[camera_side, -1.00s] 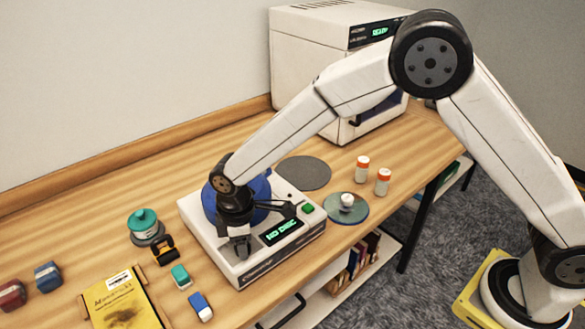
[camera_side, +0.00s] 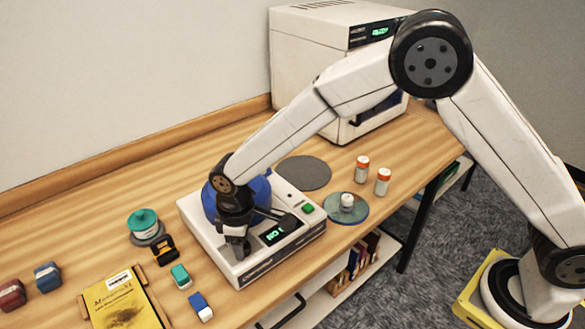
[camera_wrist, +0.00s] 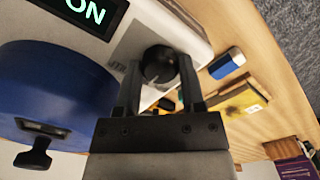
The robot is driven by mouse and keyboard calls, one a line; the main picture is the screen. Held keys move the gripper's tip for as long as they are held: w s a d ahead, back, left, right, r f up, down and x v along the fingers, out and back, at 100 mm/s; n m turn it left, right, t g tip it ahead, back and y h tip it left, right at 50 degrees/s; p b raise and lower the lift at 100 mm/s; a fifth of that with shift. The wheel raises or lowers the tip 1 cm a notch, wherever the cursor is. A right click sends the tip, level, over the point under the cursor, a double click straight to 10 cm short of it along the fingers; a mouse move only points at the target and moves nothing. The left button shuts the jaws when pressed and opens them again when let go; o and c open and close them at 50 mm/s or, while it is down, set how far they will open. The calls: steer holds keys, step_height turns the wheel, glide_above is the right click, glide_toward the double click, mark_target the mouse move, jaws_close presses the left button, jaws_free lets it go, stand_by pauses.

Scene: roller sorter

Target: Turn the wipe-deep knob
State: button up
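The wipe-deep knob is a round black knob (camera_wrist: 158,65) on the front part of the white machine's top, beside the display. In the wrist view my gripper (camera_wrist: 159,72) has one finger on each side of it and looks closed on it. In the side view my gripper (camera_side: 238,250) points down at the machine's front left, and the knob is hidden behind it. The white machine (camera_side: 262,268) has a lit green display (camera_side: 279,230), which reads "ON" in the wrist view (camera_wrist: 85,10). The label by the knob is too small to read.
A blue round cover (camera_wrist: 50,95) with a black handle is close beside my gripper. A yellow book (camera_side: 122,300), blue block (camera_side: 200,306) and teal block (camera_side: 180,276) lie left of the machine. A disc (camera_side: 337,208) and two bottles (camera_side: 362,168) stand right of it.

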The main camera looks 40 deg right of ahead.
mark_target(248, 243)
steer(key=o, duration=0.4)
steer(key=shift+c, duration=0.2)
steer(key=shift+r, duration=0.15)
steer(key=shift+r, duration=3.8)
steer(key=shift+d, duration=0.65)
steer(key=s+d+m+t, duration=0.1)
steer(key=s+d+m, duration=0.3)
steer(key=s+d, duration=0.3)
steer(key=s+d+m+t, duration=0.1)
steer(key=s+d+m, duration=0.4)
steer(key=d, duration=1.1)
steer(key=s+f, duration=0.1)
steer(key=s, duration=0.2)
steer(key=shift+s+t, duration=0.15)
steer(key=shift+t, duration=0.15)
